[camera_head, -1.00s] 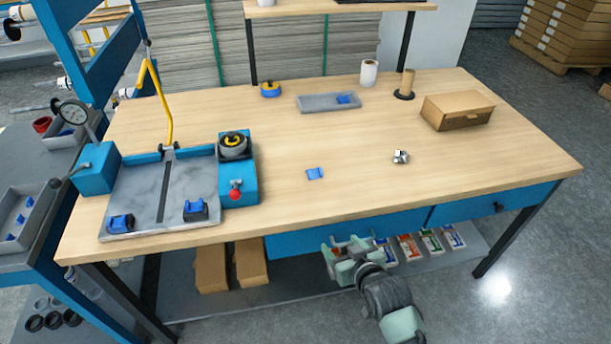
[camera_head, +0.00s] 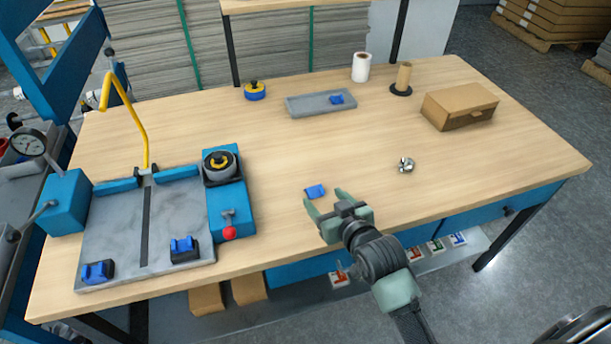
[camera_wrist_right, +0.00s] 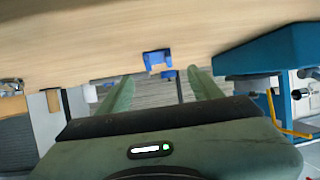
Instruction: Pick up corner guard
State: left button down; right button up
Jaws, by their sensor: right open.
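A small blue corner guard (camera_head: 315,191) lies on the bare wood of the workbench (camera_head: 290,150), near its front edge. My right gripper (camera_head: 323,202) is open, its fingertips close to the guard on the near side, with nothing between them. In the right wrist view the guard (camera_wrist_right: 157,60) shows ahead of the gap between the two green fingers (camera_wrist_right: 158,88), apart from them. Similar blue guards sit on black blocks on the grey plate at the left and in a grey tray (camera_head: 297,108) at the back. My left gripper is not in view.
The blue press fixture with its grey plate (camera_head: 115,235) and yellow lever stands left of the guard. A small metal part (camera_head: 406,165), a cardboard box (camera_head: 460,106), a white roll (camera_head: 361,67) and a yellow-blue tape (camera_head: 255,90) stand on the bench. The bench middle is clear.

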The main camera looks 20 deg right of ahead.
aim_at(314, 190)
jog(key=shift+w+a, duration=0.1)
jog(key=shift+w, duration=0.4)
jog(key=shift+w+f, duration=0.1)
jog(key=shift+w, duration=0.25)
jog(key=shift+w+f, duration=0.15)
jog(key=shift+w, duration=0.1)
jog(key=shift+w+a+f, duration=0.1)
jog(key=shift+w+f, duration=0.2)
jog(key=shift+w, duration=0.35)
jog(key=x, duration=0.4)
jog(key=shift+s+f, duration=0.1)
jog(key=shift+f, duration=0.1)
jog(key=c, duration=1.3)
jog(key=shift+c, duration=0.5)
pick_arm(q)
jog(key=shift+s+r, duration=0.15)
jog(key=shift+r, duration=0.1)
